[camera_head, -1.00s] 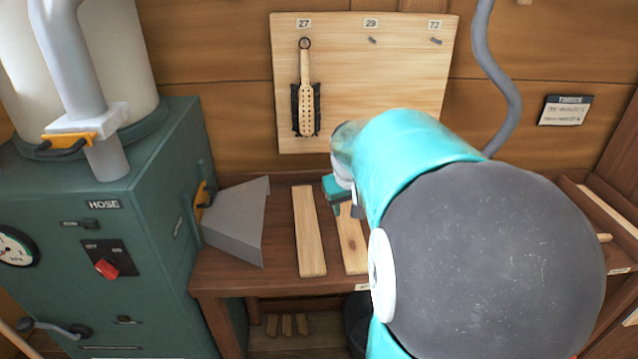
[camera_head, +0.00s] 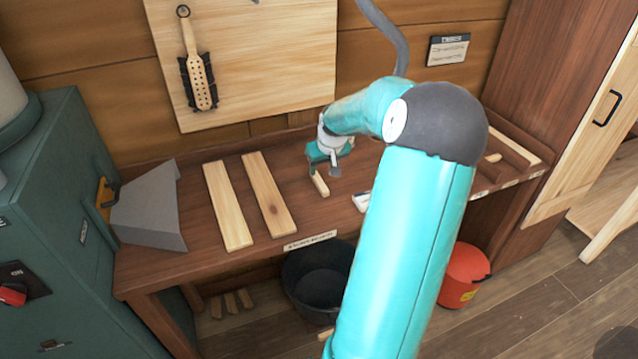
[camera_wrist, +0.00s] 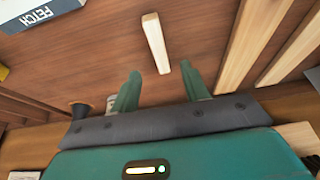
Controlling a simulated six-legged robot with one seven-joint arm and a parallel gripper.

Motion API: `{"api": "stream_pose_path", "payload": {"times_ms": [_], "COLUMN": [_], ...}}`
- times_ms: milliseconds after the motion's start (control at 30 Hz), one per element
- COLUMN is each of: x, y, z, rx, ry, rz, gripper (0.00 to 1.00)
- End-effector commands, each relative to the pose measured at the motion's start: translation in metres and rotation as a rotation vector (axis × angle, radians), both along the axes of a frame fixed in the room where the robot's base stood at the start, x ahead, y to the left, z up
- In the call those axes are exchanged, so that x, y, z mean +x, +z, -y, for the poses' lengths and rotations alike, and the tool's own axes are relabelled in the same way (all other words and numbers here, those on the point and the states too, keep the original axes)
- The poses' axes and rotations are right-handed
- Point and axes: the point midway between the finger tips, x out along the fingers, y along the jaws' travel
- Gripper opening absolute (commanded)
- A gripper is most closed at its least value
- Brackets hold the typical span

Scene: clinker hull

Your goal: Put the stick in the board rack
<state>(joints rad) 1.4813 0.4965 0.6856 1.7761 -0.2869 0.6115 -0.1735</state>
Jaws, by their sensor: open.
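A short pale wooden stick (camera_head: 319,185) lies on the brown bench beside my gripper. It also shows in the wrist view (camera_wrist: 155,42), with its near end just ahead of the gap between my fingertips. My gripper (camera_head: 328,171) is open and empty, low over the bench; its two green fingers (camera_wrist: 160,84) are apart in the wrist view.
A grey metal hood (camera_head: 148,210) and a green machine stand left. A black bucket (camera_head: 318,275) and red bucket (camera_head: 463,275) stand below. A box marked FETCH (camera_wrist: 40,14) lies on the bench.

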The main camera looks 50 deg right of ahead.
Motion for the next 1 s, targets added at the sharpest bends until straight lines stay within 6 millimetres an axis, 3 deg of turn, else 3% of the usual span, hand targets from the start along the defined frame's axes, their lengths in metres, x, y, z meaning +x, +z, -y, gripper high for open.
{"api": "stream_pose_path", "payload": {"times_ms": [600,867,1000], "x": [0.023,0.024,0.023], "y": [-0.065,-0.067,-0.067], "z": [0.014,0.015,0.015], "rx": [0.000,-0.001,-0.001], "ry": [0.001,-0.001,0.000], "rz": [0.000,0.001,0.000], "gripper": [0.45,0.45,0.18]}}
